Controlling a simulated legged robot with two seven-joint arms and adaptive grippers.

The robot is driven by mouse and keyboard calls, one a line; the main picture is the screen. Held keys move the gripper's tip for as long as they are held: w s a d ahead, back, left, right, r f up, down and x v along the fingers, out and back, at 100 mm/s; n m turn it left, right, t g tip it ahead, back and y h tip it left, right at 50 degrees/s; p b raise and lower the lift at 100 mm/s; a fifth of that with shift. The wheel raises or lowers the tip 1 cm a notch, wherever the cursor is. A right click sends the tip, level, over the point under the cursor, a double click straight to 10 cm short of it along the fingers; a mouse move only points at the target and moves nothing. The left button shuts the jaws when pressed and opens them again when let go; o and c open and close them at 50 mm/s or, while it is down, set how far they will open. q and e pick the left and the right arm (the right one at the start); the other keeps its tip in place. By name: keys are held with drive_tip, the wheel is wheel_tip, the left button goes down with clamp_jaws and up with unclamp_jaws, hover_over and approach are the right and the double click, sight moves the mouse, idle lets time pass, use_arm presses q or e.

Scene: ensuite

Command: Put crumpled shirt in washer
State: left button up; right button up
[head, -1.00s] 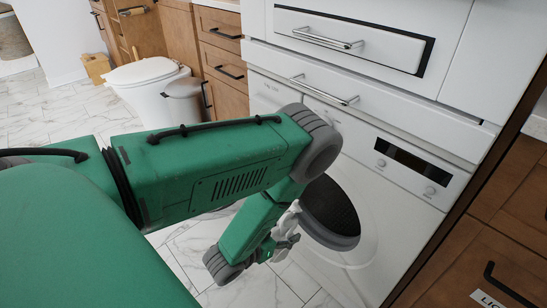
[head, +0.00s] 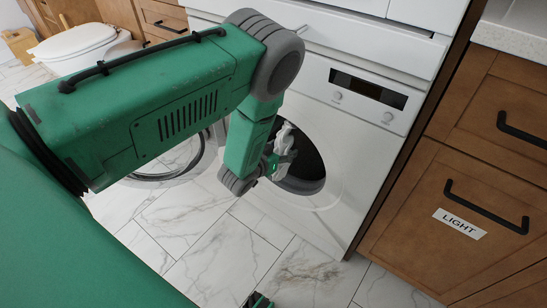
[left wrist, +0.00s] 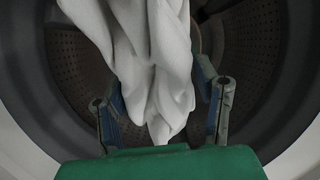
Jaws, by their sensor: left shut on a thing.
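The white crumpled shirt (left wrist: 150,60) hangs in folds between the fingers of my left gripper (left wrist: 165,105) in the left wrist view. The gripper is shut on it. In the head view my left gripper (head: 278,158) and a bit of the shirt (head: 285,136) are at the round opening of the white washer (head: 345,135). The perforated drum (left wrist: 255,60) fills the background of the left wrist view, behind the shirt. The washer's round door (head: 203,160) stands open to the left, partly hidden by my arm. A small green and dark part at the bottom edge may be my right gripper (head: 258,300).
Wooden drawers (head: 450,205), one labelled LIGHT, stand right of the washer. A white toilet (head: 78,45) is at the far upper left. The marble-tiled floor (head: 225,255) before the washer is mostly clear.

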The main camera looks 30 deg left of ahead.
use_arm(q)
drive_tip(key=w, duration=1.2)
drive_tip(key=shift+d, duration=0.4)
drive_tip(key=o, duration=1.5)
drive_tip(key=shift+c, duration=0.2)
drive_tip(key=v, duration=1.1)
drive_tip(key=shift+s, duration=0.2)
drive_tip(key=s+a+p, duration=0.1)
drive_tip(key=s+p, duration=0.5)
drive_tip(key=s, duration=1)
drive_tip(key=shift+s+a, duration=0.15)
drive_tip(key=shift+s, duration=0.05)
